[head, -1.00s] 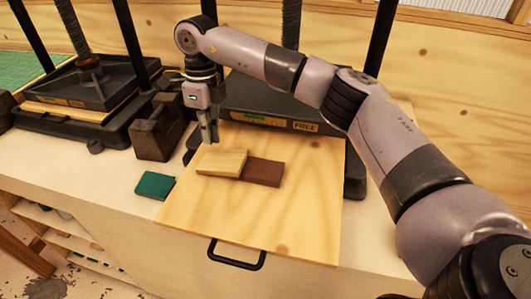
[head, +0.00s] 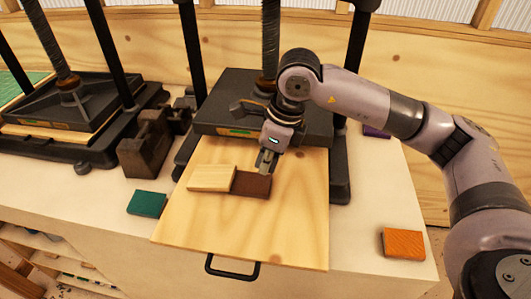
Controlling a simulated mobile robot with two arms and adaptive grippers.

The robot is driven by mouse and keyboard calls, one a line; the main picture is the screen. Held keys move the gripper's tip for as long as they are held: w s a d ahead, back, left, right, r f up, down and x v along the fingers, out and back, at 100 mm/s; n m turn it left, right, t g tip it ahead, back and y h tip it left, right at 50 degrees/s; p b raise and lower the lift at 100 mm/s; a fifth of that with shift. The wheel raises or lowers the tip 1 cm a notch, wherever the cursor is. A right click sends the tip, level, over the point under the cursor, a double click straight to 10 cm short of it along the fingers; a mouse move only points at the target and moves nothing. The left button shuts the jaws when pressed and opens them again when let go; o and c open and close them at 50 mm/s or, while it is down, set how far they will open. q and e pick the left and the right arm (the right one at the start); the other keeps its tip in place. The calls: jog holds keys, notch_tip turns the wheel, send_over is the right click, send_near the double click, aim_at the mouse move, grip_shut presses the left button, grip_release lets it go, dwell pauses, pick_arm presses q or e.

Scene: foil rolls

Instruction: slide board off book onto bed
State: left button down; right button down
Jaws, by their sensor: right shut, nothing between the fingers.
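The pale wooden board (head: 212,178) lies on the left with its right end meeting or overlapping the brown book (head: 253,185). How much of the book lies under the board is hidden. Both are on the plywood bed (head: 265,233), which juts out from the press. My right gripper (head: 264,167) is shut and empty, pointing down at the back right part of the book; I cannot tell whether it touches it. My left gripper is not in view.
The black press (head: 220,100) stands behind the bed. A green book (head: 147,203) lies left of the bed and an orange one (head: 403,244) lies right. A dark metal block (head: 143,155) stands at the left. The bed's front part is clear.

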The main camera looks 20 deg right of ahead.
aim_at(234, 182)
jog(key=p+x, duration=0.1)
jog(key=x, duration=0.4)
jog(key=shift+f, duration=0.3)
jog(key=w+a+p, duration=0.2)
jog(key=shift+w+a, duration=0.15)
jog(key=shift+a, duration=0.15)
jog(key=shift+w+a+f, duration=0.1)
jog(key=shift+w+a, duration=0.15)
jog(key=shift+a, duration=0.05)
jog(key=shift+w+a+f+b, duration=0.15)
jog(key=shift+w+a+b, duration=0.15)
jog(key=shift+b, duration=0.2)
jog(key=shift+w+a+b, duration=0.3)
jog(key=shift+a+b, duration=0.05)
jog(key=shift+b, duration=0.15)
